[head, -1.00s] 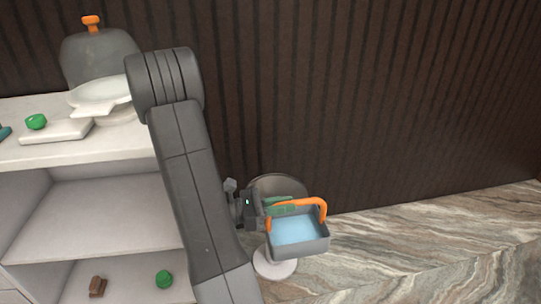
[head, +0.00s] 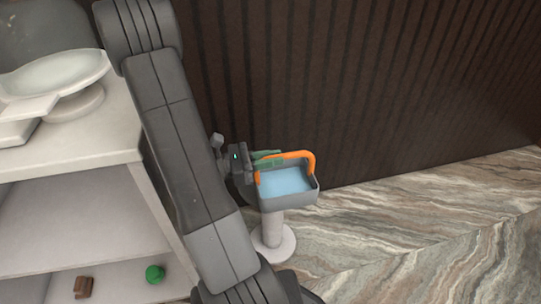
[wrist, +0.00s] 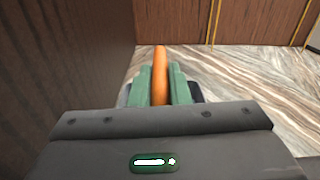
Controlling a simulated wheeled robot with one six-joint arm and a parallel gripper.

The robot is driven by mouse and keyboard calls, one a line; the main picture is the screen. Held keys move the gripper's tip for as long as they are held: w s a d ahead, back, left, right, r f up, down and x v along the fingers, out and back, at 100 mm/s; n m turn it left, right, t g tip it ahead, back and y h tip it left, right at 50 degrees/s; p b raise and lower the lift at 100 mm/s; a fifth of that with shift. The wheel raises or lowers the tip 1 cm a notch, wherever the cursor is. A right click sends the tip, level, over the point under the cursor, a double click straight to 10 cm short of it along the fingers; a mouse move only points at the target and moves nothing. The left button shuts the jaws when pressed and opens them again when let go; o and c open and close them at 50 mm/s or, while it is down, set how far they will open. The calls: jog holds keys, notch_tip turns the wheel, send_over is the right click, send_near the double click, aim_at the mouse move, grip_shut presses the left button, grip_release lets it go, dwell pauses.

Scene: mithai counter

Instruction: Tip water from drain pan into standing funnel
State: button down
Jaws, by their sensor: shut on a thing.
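The grey drain pan (head: 290,197) holds light-blue water and hangs about level from its orange handle (head: 310,160). My gripper (head: 270,156) has its green fingers shut on that handle; the wrist view shows the orange bar (wrist: 160,75) clamped between the fingers (wrist: 159,88). The standing funnel (head: 272,232) shows below the pan as a white stem on a round white foot on the floor. Its bowl is hidden behind the pan and gripper, so I cannot tell how far the pan is above it.
A white counter (head: 80,150) with shelves stands at the left, bearing a scale-like white dish (head: 55,72). A brown block (head: 83,287) and a green item (head: 155,274) sit on the lower shelf. A dark ribbed wall (head: 400,80) runs behind. The marble floor (head: 430,220) at right is clear.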

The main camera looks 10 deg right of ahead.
jog(key=shift+f+b, duration=1.75)
jog(key=shift+f, duration=0.3)
jog(key=shift+w+r+n+p, duration=0.2)
jog(key=shift+w+n+p, duration=0.15)
jog(key=shift+p, duration=0.25)
jog(key=w+n+p, duration=0.2)
jog(key=n+p, duration=0.1)
jog(key=shift+w+r+n, duration=0.15)
jog(key=shift+w+n, duration=0.05)
jog(key=shift+n, duration=0.05)
jog(key=w+f+n+p, duration=0.2)
jog(key=w+n+p, duration=0.9)
jog(key=n+p, duration=0.3)
jog(key=shift+a, duration=0.25)
jog(key=shift+w+n, duration=0.1)
jog(key=shift+n, duration=0.2)
dwell(0.7)
